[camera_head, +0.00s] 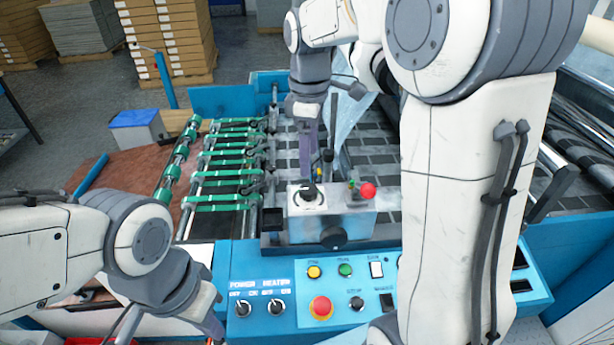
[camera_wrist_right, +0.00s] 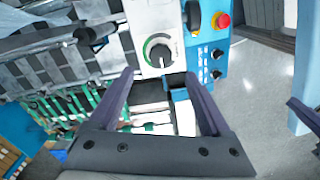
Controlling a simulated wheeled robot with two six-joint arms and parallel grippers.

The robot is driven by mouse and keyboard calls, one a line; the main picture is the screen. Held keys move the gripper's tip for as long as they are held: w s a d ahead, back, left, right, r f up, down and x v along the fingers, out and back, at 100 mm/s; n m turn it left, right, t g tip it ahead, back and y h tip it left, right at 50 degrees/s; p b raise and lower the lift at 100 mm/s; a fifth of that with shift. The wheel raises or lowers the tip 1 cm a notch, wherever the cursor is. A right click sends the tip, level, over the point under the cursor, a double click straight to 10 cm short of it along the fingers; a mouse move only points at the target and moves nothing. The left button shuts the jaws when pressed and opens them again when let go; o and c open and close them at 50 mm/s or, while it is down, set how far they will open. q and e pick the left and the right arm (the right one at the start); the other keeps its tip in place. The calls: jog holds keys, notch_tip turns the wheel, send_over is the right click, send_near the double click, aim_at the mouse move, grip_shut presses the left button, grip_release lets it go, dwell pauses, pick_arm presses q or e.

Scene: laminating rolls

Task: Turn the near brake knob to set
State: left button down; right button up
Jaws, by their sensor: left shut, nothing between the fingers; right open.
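A black knob with a pale pointer line sits on a round white dial on top of a grey box in the middle of the machine; I take it as the near brake knob (camera_head: 309,191). The right wrist view shows the knob (camera_wrist_right: 160,53) with a green arc on its dial. My right gripper (camera_head: 308,170) points down just behind the knob, open. In its wrist view the knob lies just beyond the gap between the fingertips (camera_wrist_right: 159,76), apart from them. My left gripper (camera_head: 216,328) is shut and empty at the bottom left, beside the control panel.
A red button (camera_head: 368,190) stands on the box right of the knob. The blue control panel (camera_head: 262,270) in front carries switches and a red stop button (camera_head: 321,307). Green-banded rollers (camera_head: 225,165) lie to the left. My right arm hides much of the right side.

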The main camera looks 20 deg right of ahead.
aim_at(308, 189)
notch_tip(308, 189, down, 8)
jog(key=shift+a+f+p, duration=0.1)
jog(key=shift+f+p, duration=0.15)
jog(key=shift+p, duration=0.3)
grip_shut()
